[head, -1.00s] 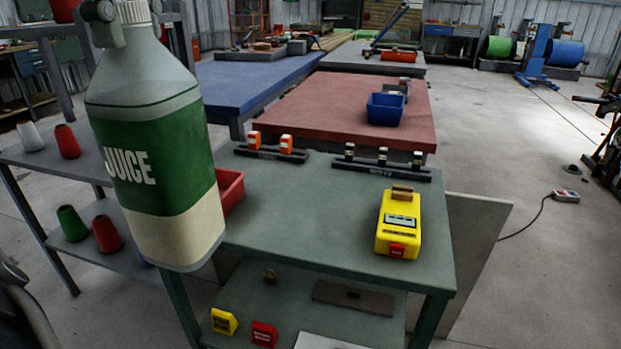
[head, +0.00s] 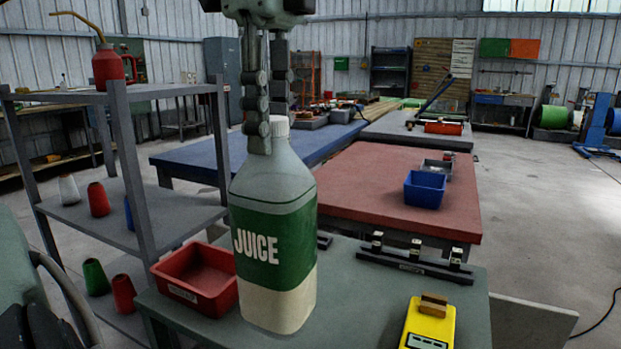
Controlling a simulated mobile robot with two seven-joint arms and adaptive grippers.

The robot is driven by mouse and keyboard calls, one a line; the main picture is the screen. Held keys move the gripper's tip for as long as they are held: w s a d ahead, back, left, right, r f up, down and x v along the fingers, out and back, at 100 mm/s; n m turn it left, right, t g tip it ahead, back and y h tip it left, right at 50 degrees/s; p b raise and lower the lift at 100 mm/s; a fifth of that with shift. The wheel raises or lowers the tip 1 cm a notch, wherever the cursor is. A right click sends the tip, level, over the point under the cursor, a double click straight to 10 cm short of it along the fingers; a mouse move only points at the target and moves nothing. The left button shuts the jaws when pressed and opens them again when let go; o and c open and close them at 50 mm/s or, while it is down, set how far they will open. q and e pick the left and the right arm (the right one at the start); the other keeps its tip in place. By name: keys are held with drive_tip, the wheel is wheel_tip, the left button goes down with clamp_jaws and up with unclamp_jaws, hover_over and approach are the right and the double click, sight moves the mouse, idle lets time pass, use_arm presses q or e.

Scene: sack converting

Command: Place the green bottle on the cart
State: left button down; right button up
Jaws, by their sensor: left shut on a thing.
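The green bottle (head: 275,235) is a grey-green bottle with a white cap and a green band reading JUICE. It hangs upright in my left gripper (head: 270,125), whose fingers come down from above and are shut at its cap and neck. The cart (head: 375,300) is a grey-green table in the foreground. The bottle's base shows in front of the cart's top; I cannot tell whether it touches. The bottle hides part of the top behind it. My right gripper is not in view.
A red bin (head: 195,280) sits left of the bottle on the cart. A yellow device (head: 428,325) is at the right, and a black rail (head: 415,265) lies along the far edge. The top between bottle and device looks clear. A grey shelf (head: 165,215) stands at left.

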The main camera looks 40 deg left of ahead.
use_arm(q)
drive_tip(key=w+d+f, duration=0.1)
drive_tip(key=w+f, duration=0.4)
drive_tip(key=f, duration=0.2)
idle(0.3)
drive_tip(key=shift+w+d+f, duration=0.1)
drive_tip(key=c, duration=1.1)
unclamp_jaws()
drive_tip(key=shift+f, duration=0.1)
wheel_tip(320, 180, up, 12)
drive_tip(key=shift+r, duration=0.15)
